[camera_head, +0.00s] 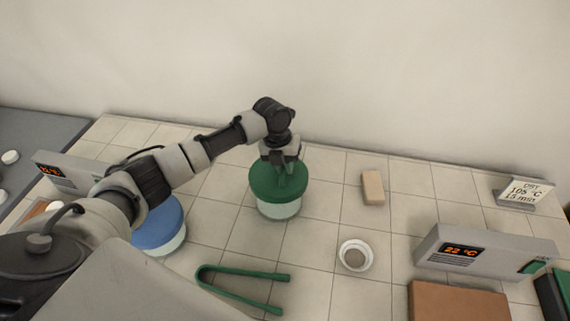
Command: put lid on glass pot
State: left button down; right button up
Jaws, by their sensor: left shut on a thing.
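A glass pot (279,210) stands upright on the tiled bench near the middle. A green lid (263,192) sits at the pot's top, under my left gripper (283,168). I cannot tell whether the lid is fully seated on the rim. My left gripper points down and is shut on the green lid's upper part. A second glass pot (172,243) with a blue lid (157,226) stands to the left, partly hidden by my left arm. My right gripper is not in view.
Green tongs (240,292) lie in front. A white dish (355,256) with grey contents and a beige block (372,187) are to the right. Furnaces with displays stand at left (68,178) and right (486,252). A sign (524,192) reads "DRY 105 °C 15 min".

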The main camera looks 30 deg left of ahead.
pick_arm(q)
jog(key=shift+f+b, duration=0.8)
jog(key=shift+f, duration=0.5)
jog(key=c, duration=1.1)
grip_release()
jog(key=shift+o, duration=0.2)
